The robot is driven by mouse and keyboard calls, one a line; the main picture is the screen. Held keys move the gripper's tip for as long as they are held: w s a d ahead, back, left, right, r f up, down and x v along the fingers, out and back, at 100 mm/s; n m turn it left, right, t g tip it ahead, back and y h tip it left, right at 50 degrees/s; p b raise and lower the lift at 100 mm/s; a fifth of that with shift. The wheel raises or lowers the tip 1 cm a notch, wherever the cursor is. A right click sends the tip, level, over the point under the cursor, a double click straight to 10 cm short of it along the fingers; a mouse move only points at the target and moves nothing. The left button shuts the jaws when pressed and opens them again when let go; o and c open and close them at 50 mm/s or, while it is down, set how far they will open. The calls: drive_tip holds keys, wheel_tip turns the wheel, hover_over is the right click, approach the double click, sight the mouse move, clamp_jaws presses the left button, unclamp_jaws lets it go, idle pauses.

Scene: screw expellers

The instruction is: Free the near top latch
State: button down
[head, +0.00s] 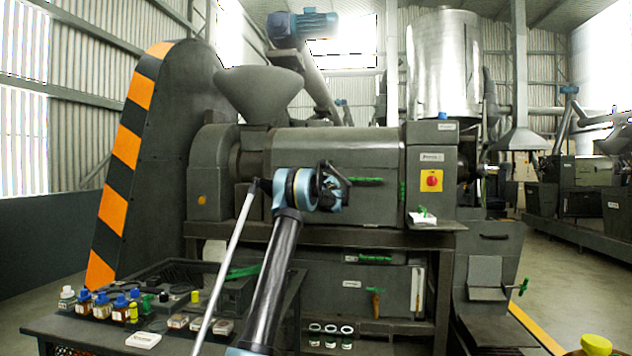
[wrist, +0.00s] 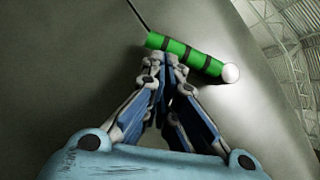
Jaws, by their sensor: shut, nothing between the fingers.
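In the wrist view a green latch handle (wrist: 200,58) with black bands and a white round end lies slanted across a grey curved housing. A thin dark line runs up from its left end. My gripper (wrist: 170,62) is shut and empty, with its fingertips together at the handle's left half. I cannot tell whether they touch it. In the head view my gripper (head: 343,185) is in front of the grey press barrel (head: 335,150), and a green handle (head: 368,181) shows just right of it. My gripper hides part of the barrel there.
An upright green handle (head: 402,190) is further right on the barrel. A control box (head: 431,165) with a red knob stands at its right end. A hopper (head: 262,92) is above left. A bench (head: 70,335) with bottles is at lower left.

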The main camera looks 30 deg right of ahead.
drive_tip(key=shift+w+a+r, duration=1.05)
drive_tip(key=shift+a+r, duration=0.15)
drive_tip(key=shift+r, duration=0.25)
drive_tip(key=s+a+f, duration=0.5)
drive_tip(key=s+f, duration=0.2)
drive_tip(key=f, duration=0.2)
drive_tip(key=shift+a+f, duration=0.3)
drive_tip(key=shift+s, duration=0.1)
idle(0.3)
